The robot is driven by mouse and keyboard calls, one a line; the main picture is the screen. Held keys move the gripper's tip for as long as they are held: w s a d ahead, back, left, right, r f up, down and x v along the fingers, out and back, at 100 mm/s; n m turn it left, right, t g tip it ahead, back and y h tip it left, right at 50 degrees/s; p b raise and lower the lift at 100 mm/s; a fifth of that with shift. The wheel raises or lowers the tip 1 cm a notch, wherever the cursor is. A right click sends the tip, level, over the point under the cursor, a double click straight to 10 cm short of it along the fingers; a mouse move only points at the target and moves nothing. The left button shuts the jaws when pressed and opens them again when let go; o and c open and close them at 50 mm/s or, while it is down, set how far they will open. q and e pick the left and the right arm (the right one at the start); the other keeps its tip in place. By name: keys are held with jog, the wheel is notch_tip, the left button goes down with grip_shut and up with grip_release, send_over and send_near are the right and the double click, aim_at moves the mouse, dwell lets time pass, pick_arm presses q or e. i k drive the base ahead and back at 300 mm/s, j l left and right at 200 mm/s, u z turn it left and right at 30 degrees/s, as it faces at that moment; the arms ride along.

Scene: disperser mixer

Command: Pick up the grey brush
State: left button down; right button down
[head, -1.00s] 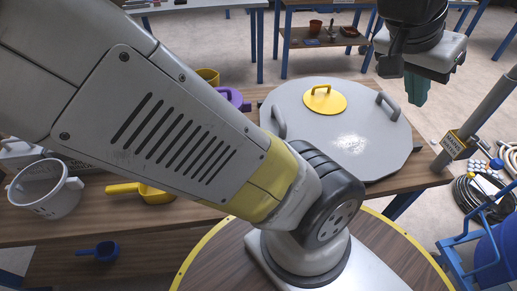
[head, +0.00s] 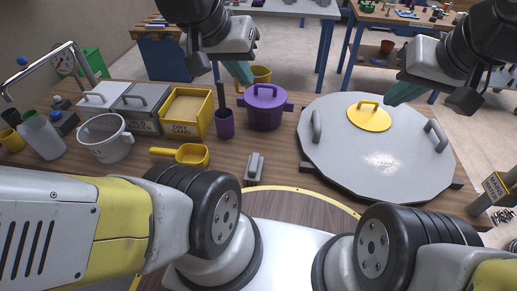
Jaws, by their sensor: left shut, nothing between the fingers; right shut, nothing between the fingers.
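A small grey object, which looks like the grey brush (head: 254,168), lies on the wooden table near its front edge. It sits between the yellow scoop and the large grey lid. My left gripper (head: 240,73) is shut and empty, above the back of the table near the purple pot, beyond the brush. My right gripper (head: 404,93) is shut and empty, above the far part of the grey lid, to the right of the brush. Neither gripper touches the brush.
The large grey lid (head: 340,150) with a yellow cap (head: 369,117) fills the right. A yellow scoop (head: 185,154), purple cup (head: 224,123), purple pot (head: 264,108), dry sand box (head: 187,127) and white pot (head: 105,138) stand left and behind. Bare table surrounds the brush.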

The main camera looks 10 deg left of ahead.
aim_at(253, 171)
jog(key=u, duration=0.65)
jog(key=z, duration=1.05)
jog(key=j+u, duration=0.3)
jog(key=k+j+u, duration=0.1)
jog(key=j+u, duration=0.15)
jog(key=k+u, duration=0.25)
jog(key=k+j+u, duration=0.1)
jog(key=k+u, duration=0.2)
jog(key=k, duration=0.05)
